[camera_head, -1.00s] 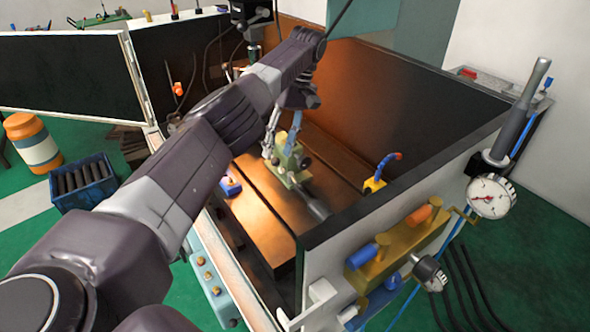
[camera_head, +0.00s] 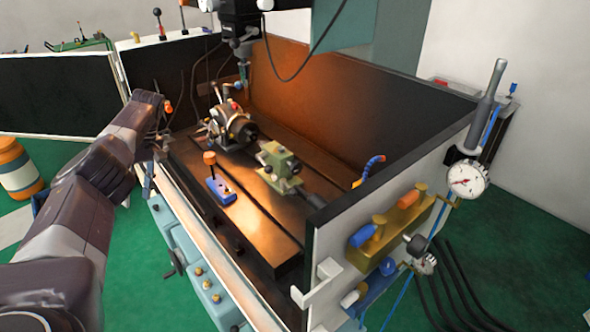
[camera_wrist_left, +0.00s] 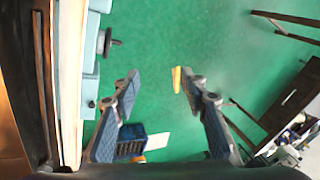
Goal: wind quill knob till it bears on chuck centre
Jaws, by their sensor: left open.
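The green tailstock (camera_head: 279,166) stands on the brown machine table, to the right of the dark chuck (camera_head: 243,131) on its indexing head. A dark cylindrical part (camera_head: 309,196) reaches from the tailstock's near end and is partly hidden by the enclosure wall; I cannot tell if it is the quill knob. Whether the quill tip touches the chuck centre is too small to tell. My left gripper (camera_head: 155,168) is at the enclosure's left front edge, well apart from the tailstock. In the left wrist view the gripper (camera_wrist_left: 158,78) is open and empty, above the green floor.
A blue block with an orange-topped lever (camera_head: 219,189) is on the machine table (camera_head: 262,232). The enclosure wall (camera_head: 335,268) carries a dial gauge (camera_head: 466,180) and a brass rack. A blue crate (camera_wrist_left: 131,143) stands on the floor.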

